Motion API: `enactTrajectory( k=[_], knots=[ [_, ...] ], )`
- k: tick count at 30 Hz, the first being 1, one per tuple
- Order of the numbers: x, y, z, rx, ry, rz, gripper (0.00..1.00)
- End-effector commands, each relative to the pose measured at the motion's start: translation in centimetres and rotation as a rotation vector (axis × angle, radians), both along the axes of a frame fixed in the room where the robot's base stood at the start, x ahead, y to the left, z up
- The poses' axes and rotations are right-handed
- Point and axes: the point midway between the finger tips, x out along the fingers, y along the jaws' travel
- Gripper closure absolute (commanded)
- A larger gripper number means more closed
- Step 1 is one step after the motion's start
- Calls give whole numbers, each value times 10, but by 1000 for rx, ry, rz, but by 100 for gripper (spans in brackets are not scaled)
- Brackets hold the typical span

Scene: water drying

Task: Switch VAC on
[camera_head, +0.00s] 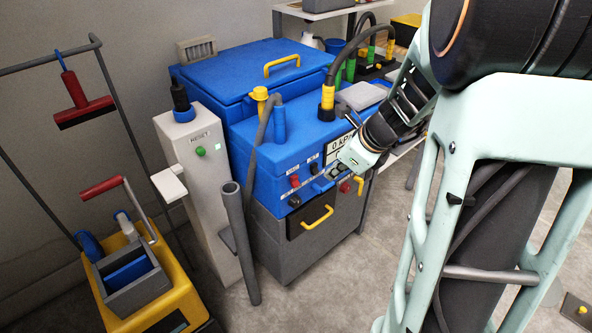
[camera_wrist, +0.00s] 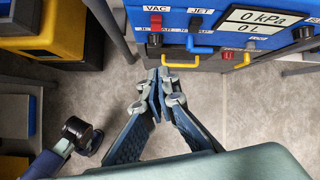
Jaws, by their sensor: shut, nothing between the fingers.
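The blue machine (camera_head: 280,150) stands in the middle of the head view. In the wrist view the VAC label (camera_wrist: 155,8) is at the top, with a red switch (camera_wrist: 156,21) under it. A black knob (camera_wrist: 155,39) sits lower on the same panel. In the head view the red switch (camera_head: 294,181) shows on the front face. My gripper (camera_wrist: 165,82) is shut and empty, in front of the panel and apart from the VAC switch, below it in the wrist view. In the head view my gripper (camera_head: 340,172) is right of the switch and overlaps the panel.
A JET label (camera_wrist: 201,11) and dark switch (camera_wrist: 195,22) are right of VAC. A display (camera_wrist: 262,20) reads 0 kPa and 0 L. A yellow handle (camera_head: 316,217) juts from the lower front. A grey post (camera_head: 240,245) and RESET pillar (camera_head: 205,180) stand left.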

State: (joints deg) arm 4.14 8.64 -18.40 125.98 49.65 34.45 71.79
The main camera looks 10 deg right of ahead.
Motion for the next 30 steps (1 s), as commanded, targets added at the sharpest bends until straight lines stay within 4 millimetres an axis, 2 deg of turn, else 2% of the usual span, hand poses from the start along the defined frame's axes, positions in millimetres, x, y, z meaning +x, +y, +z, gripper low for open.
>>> enactTrajectory(
  k=[1,7,21,26,30],
  knots=[
    [-1,2,-9,49,18,-65,100],
    [-1,7,-19,167,55,-221,100],
    [1,9,-23,182,62,-241,100],
    [10,14,-42,181,63,-239,100],
    [23,22,-68,181,64,-239,100]
  ],
)
